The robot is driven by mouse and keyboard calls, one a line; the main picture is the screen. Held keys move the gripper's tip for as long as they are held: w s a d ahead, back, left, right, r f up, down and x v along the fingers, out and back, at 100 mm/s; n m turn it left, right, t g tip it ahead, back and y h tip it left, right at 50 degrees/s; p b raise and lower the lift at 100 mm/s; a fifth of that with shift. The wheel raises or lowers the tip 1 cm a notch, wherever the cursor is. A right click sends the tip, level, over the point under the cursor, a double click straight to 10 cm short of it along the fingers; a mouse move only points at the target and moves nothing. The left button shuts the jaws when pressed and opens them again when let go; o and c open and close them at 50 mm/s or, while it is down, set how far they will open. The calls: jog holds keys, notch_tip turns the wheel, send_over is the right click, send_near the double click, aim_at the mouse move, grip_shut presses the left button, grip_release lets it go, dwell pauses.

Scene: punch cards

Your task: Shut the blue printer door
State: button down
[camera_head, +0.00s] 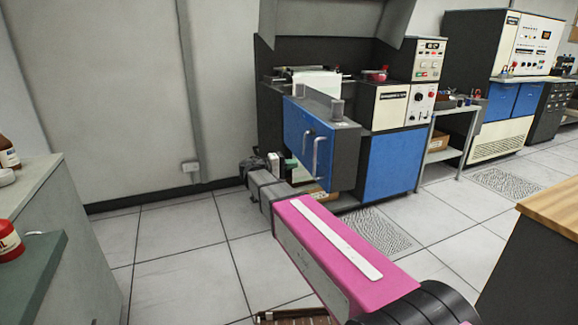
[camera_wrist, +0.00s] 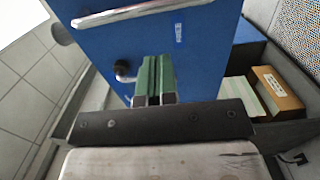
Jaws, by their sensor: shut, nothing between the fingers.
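The blue printer door (camera_head: 297,128) stands swung open, jutting out from the dark printer (camera_head: 268,120) in the head view. Its blue face carries silver handles (camera_head: 321,152). In the wrist view the blue door (camera_wrist: 205,60) fills the upper middle, with a silver handle (camera_wrist: 140,12) across its top and a dark round knob lower down. My gripper (camera_head: 291,163) has green fingers, shut and empty, close to the door's lower part. In the wrist view the fingertips (camera_wrist: 156,60) overlap the door face; I cannot tell whether they touch it.
A box of cards (camera_wrist: 275,90) sits right of the door in the wrist view. A grey side table (camera_head: 450,135) stands right of the printer. A grey counter (camera_head: 30,185) is at left and a wood-topped desk (camera_head: 555,205) at right. Tiled floor between is mostly clear.

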aim_at(321, 160)
jog(key=x, duration=0.9)
jog(key=shift+w+d, duration=0.1)
jog(key=shift+d, duration=0.25)
jog(key=shift+d, duration=0.1)
